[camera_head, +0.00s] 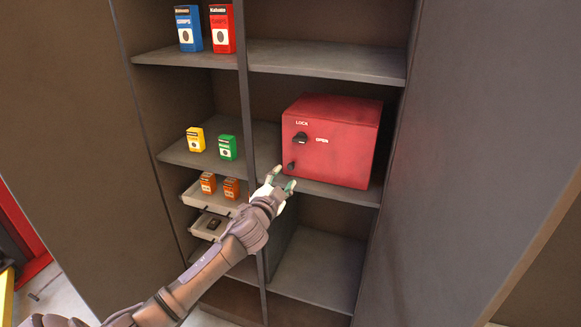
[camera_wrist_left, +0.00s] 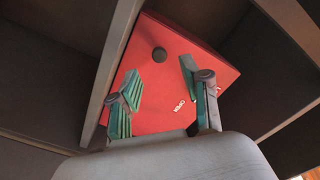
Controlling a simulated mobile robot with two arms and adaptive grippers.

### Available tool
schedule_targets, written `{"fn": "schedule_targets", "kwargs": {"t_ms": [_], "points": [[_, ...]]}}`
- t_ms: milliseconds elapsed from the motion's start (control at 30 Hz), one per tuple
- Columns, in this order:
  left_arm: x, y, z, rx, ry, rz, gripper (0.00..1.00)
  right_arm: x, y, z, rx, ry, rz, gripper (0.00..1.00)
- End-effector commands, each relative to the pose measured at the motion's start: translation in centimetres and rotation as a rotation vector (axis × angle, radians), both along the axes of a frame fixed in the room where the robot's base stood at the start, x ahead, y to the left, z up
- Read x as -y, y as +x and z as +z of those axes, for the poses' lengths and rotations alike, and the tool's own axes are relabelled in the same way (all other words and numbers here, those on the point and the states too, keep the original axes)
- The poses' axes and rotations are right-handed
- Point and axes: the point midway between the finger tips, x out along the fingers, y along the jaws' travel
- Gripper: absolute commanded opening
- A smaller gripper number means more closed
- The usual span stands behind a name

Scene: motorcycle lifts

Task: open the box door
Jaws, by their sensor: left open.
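The red box (camera_head: 340,139) sits on the middle shelf of the right column in the head view. Its door face has a dark knob (camera_head: 300,138) between the words LOCK and OPEN, and a smaller dark knob (camera_head: 292,166) low on the left. My left gripper (camera_head: 282,178) is open and empty just in front of the box's lower left corner. In the left wrist view the gripper (camera_wrist_left: 160,92) has its fingers spread before the red box face (camera_wrist_left: 155,120), with a round dark knob (camera_wrist_left: 159,54) beyond them. My right gripper is not in view.
The shelf unit's vertical divider (camera_head: 245,85) stands just left of the box. Small boxes, such as a yellow one (camera_head: 195,139) and a green one (camera_head: 228,147), stand on the left shelves. A large cabinet door panel (camera_head: 480,160) is at right. The shelf below the box (camera_head: 320,265) is empty.

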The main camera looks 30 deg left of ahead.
Motion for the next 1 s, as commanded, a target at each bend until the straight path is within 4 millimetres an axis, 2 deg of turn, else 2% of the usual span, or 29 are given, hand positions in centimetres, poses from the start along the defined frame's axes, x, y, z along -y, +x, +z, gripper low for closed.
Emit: {"fn": "schedule_targets", "kwargs": {"t_ms": [100,300,500,767,1000], "points": [[-0.6,2.3,0.2,0.002,-0.001,0.001,0.47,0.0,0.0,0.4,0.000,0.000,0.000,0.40],[-1.2,4.8,0.1,0.000,-0.001,0.001,0.47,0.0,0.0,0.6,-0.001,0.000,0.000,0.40],[-1.4,5.8,0.0,-0.001,0.000,0.000,0.47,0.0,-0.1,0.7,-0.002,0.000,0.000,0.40],[-1.4,5.8,-0.1,-0.001,0.000,0.000,0.47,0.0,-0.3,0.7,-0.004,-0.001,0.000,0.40],[-1.4,5.8,-0.1,-0.001,0.000,0.000,0.07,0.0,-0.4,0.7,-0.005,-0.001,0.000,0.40]]}}
